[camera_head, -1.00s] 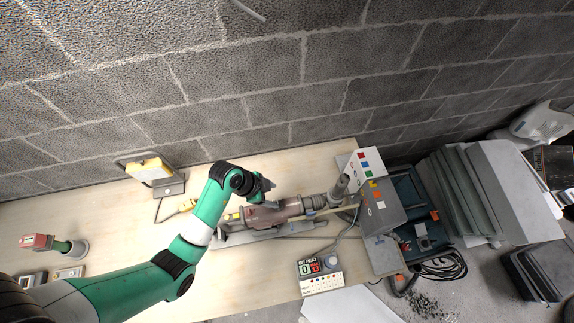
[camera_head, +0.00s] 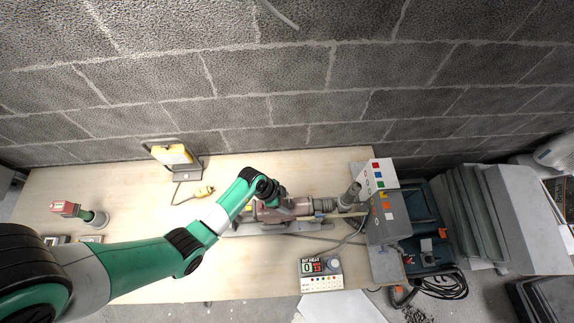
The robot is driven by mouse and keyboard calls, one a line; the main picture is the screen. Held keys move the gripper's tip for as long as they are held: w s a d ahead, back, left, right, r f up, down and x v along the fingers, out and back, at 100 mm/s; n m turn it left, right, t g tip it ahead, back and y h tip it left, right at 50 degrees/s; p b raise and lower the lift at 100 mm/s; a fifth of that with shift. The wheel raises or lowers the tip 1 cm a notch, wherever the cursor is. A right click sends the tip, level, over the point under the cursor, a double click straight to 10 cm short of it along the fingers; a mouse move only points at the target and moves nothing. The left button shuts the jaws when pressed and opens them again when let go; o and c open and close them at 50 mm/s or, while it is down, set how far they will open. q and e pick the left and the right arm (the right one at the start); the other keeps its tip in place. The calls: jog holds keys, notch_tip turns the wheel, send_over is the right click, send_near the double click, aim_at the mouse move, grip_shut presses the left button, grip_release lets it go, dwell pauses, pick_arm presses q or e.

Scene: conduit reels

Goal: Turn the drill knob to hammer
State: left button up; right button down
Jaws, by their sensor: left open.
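The drill (camera_head: 300,207) lies on its side on the wooden workbench, a dull red-brown body with a grey front end pointing right. My left gripper (camera_head: 279,197) is at the end of the green arm, over the rear part of the drill body. Its jaws are small here but open. The drill knob is too small or too hidden behind the gripper to make out, and I cannot tell whether the jaws touch the drill. My right gripper is not in view.
A grey box with coloured squares (camera_head: 388,216) stands at the bench's right end. A bit heat display (camera_head: 320,266) sits at the front edge. A yellow work lamp (camera_head: 172,154) stands at the back left. A red-handled tool (camera_head: 66,208) is far left.

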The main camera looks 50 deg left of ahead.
pick_arm(q)
jog(key=shift+x, duration=1.05)
jog(key=shift+r, duration=0.1)
grip_shut()
